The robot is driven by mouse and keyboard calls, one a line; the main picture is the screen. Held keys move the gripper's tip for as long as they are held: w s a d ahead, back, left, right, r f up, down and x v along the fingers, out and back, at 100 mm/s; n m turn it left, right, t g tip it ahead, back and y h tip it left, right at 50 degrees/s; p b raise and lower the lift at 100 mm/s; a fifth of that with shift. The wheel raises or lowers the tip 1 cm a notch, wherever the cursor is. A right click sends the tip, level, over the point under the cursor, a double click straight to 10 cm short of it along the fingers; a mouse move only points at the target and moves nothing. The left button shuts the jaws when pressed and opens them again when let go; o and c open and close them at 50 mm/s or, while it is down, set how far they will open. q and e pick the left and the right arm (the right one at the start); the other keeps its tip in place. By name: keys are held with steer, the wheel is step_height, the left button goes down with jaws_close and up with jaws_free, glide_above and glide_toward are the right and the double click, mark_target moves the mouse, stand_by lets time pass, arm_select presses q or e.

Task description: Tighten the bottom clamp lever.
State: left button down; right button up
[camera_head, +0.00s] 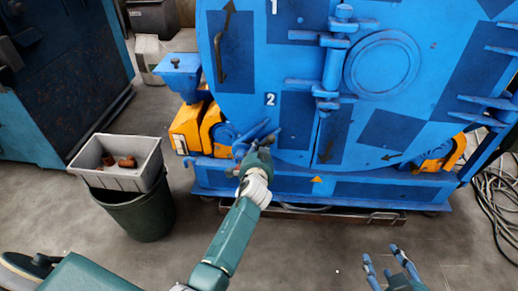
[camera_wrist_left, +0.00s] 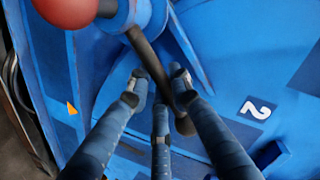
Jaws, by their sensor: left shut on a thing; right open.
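The bottom clamp lever shows in the left wrist view as a dark rod (camera_wrist_left: 150,62) with a rounded dark end, running out of a blue hub. A red ball (camera_wrist_left: 66,8) on a short dark stem sits on the hub's other side, cut off by the frame. My left gripper (camera_wrist_left: 162,90) is shut on the rod, its fingers on both sides. In the head view my left gripper (camera_head: 257,150) is at the lower left edge of the blue drum door (camera_head: 295,110), mostly hiding the lever. My right gripper (camera_head: 385,262) is open and empty, low over the floor.
A grey tray (camera_head: 97,177) with brownish pieces sits on a dark green bin (camera_head: 148,212) at left. Yellow parts (camera_head: 188,127) flank the blue machine. Cables (camera_head: 492,195) lie on the floor at right. The floor in front is mostly clear.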

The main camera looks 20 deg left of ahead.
arm_select(q)
steer(key=shift+w+d+r, duration=0.1)
steer(key=shift+d+r, duration=0.05)
steer(key=shift+r, duration=0.1)
steer(key=c, duration=1.6)
jaws_free()
steer(key=shift+o, duration=0.3)
steer(key=shift+d+f, duration=0.1)
steer(key=shift+f, duration=0.05)
steer(key=shift+s, duration=0.35)
steer(key=v, duration=1.1)
steer(key=shift+s, duration=0.15)
